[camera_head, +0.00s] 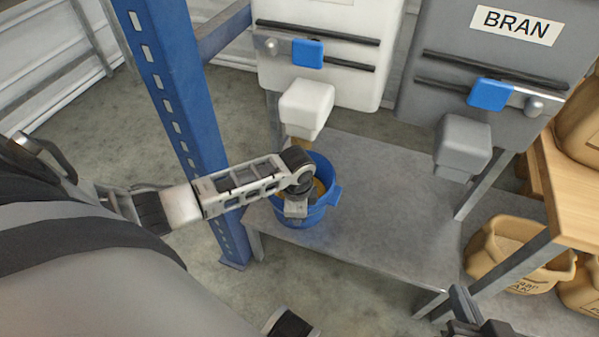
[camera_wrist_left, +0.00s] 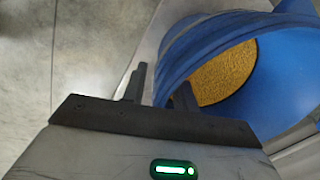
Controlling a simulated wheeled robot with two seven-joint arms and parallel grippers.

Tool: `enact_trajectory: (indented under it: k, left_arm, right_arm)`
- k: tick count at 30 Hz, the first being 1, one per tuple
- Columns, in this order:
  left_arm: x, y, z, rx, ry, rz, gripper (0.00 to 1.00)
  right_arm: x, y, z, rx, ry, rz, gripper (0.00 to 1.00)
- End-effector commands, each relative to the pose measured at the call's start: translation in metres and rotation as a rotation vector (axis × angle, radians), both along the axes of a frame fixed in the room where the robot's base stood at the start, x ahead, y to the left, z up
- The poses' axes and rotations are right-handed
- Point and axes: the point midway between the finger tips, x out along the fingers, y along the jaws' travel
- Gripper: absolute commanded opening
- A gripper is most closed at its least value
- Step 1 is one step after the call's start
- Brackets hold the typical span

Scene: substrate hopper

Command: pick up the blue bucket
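The blue bucket (camera_head: 330,198) stands upright on the grey metal platform below the white hopper, with yellow-brown grain inside. It also shows large in the left wrist view (camera_wrist_left: 205,60), with the grain (camera_wrist_left: 225,75) in it. My left gripper (camera_head: 297,210) is at the bucket's near side, pointing down, its arm hiding part of the rim. In the left wrist view its fingers (camera_wrist_left: 160,90) are close together, one outside and one inside the bucket, with the wall between them. My right gripper (camera_head: 472,322) is at the bottom edge, partly cut off and away from the bucket; its opening is unclear.
The white hopper (camera_head: 306,108) hangs over the bucket, and a grey hopper (camera_head: 463,145) marked BRAN is to its right. A blue post (camera_head: 172,110) stands left of the platform (camera_head: 390,200). Tan sacks (camera_head: 515,255) and a wooden shelf (camera_head: 570,190) are at the right.

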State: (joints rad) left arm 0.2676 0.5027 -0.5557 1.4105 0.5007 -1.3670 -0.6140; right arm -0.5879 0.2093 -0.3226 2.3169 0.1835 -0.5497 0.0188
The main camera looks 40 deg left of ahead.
Motion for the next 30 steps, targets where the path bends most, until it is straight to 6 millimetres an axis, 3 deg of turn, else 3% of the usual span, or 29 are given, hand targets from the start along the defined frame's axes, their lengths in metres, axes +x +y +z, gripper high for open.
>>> enact_trajectory:
  k: [5, 8, 9, 30]
  left_arm:
    - [0.0005, -0.0003, 0.001, 0.0, -0.001, 0.0, 0.29]
    - [0.0004, -0.0003, 0.001, 0.0, -0.001, 0.0, 0.01]
    - [0.0004, -0.0003, 0.001, 0.0, -0.001, 0.0, 0.0]
    - [0.0004, -0.0004, 0.0011, 0.0, -0.001, -0.001, 0.0]
  right_arm:
    - [0.0001, 0.0001, 0.0021, 0.001, -0.003, 0.001, 0.0]
    - [0.0, 0.0001, 0.0019, 0.001, -0.003, 0.001, 0.0]
    - [0.0, 0.0001, 0.0018, 0.0, -0.002, 0.001, 0.0]
    - [-0.0004, 0.0001, -0.0001, -0.001, 0.003, 0.001, 0.0]
